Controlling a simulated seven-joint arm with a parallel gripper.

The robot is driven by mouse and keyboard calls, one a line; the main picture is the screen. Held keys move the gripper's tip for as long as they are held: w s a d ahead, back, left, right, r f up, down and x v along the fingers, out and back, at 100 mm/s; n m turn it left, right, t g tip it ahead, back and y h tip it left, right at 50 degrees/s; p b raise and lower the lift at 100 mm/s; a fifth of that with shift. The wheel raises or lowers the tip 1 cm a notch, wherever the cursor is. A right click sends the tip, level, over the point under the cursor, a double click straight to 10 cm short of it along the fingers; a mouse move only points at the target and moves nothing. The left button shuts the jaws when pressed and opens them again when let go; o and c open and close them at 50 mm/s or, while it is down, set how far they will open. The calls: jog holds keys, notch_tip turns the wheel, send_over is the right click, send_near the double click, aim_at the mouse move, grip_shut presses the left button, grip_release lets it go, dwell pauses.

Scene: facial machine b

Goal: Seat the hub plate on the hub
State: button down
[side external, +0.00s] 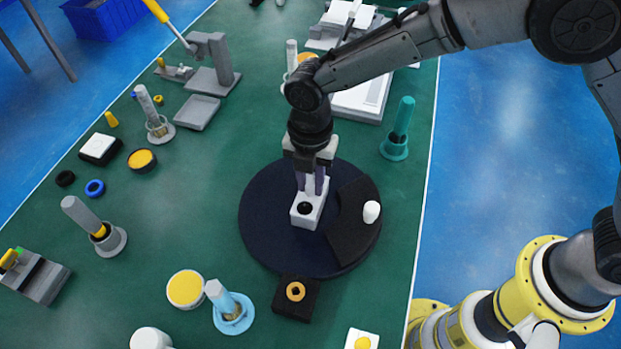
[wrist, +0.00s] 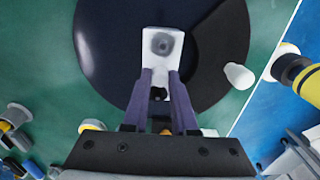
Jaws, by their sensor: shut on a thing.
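A white rectangular plate-like piece (side external: 307,219) with a dark round spot near one end is over the middle of a large dark navy disc (side external: 262,224). I take the piece as the hub plate; it also shows in the wrist view (wrist: 151,66), with a grey round spot. My gripper (side external: 312,190) points down, its two purple fingers shut on the piece's near end in the wrist view (wrist: 162,80). A small black part shows between the fingers. The hub is not clearly visible, and I cannot tell whether the piece touches anything beneath it.
A black wedge-shaped panel (side external: 350,236) lies on the disc's right, with a white cylinder (side external: 371,212). A black block with an orange ring (side external: 296,293) stands at the disc's front edge. A teal post (side external: 400,130) stands behind right.

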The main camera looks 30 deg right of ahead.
jog(key=shift+f, duration=0.25)
dwell(0.4)
jog(key=c, duration=0.6)
grip_release()
jog(key=shift+r, duration=0.1)
